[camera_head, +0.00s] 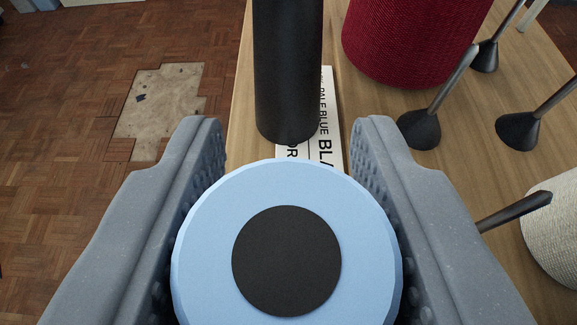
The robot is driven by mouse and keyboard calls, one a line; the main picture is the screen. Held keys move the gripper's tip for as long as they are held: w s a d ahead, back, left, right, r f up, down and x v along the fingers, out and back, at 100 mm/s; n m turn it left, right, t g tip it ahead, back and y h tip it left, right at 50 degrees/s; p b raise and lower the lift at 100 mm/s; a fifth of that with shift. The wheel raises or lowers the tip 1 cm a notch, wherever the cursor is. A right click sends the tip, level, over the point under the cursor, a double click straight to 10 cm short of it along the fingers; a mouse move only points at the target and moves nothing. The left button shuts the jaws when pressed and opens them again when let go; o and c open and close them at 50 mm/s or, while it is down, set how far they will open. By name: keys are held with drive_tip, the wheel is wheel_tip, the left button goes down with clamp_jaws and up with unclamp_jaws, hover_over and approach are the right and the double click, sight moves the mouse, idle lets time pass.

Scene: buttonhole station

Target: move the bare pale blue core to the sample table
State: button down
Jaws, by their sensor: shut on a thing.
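A pale blue core (208,240) with a round dark centre fills the lower middle of the view. It looks bare, with no thread visible on the face I see. My gripper (290,128) is shut on it, with one grey ridged finger at its left and one at its right. The core's lower edge is cut off by the frame, and its underside is hidden. I cannot tell whether it touches anything below. No table in view can be identified as the sample table.
Beyond the core, a black cylinder (288,70) stands on a wooden tabletop (385,112), over a white label (329,125) reading "PALE BLUE". A red spool (412,38), a cream spool (556,232) and several dark cone-based pegs (420,130) crowd the right. Parquet floor (60,130) lies left.

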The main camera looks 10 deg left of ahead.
drive_tip(key=shift+f, duration=0.2)
drive_tip(key=c, duration=0.9)
unclamp_jaws()
drive_tip(key=shift+o, duration=0.2)
drive_tip(key=shift+s, duration=0.15)
drive_tip(key=v, duration=1.3)
drive_tip(key=d+r+m+t+h, duration=0.1)
drive_tip(key=d+r, duration=0.2)
drive_tip(key=r, duration=1.1)
drive_tip(key=d+r, duration=0.4)
drive_tip(key=r, duration=0.9)
drive_tip(key=s+d+r+h, duration=0.1)
drive_tip(key=s+d+r, duration=0.2)
drive_tip(key=s+r, duration=0.6)
drive_tip(key=s+d+r+m+t, duration=0.1)
drive_tip(key=s+d+r, duration=0.3)
drive_tip(key=s+r, duration=0.5)
wheel_tip(320, 180, up, 7)
drive_tip(key=shift+s+r+h, duration=0.1)
drive_tip(key=shift+s+h, duration=0.25)
drive_tip(key=shift+h, duration=0.05)
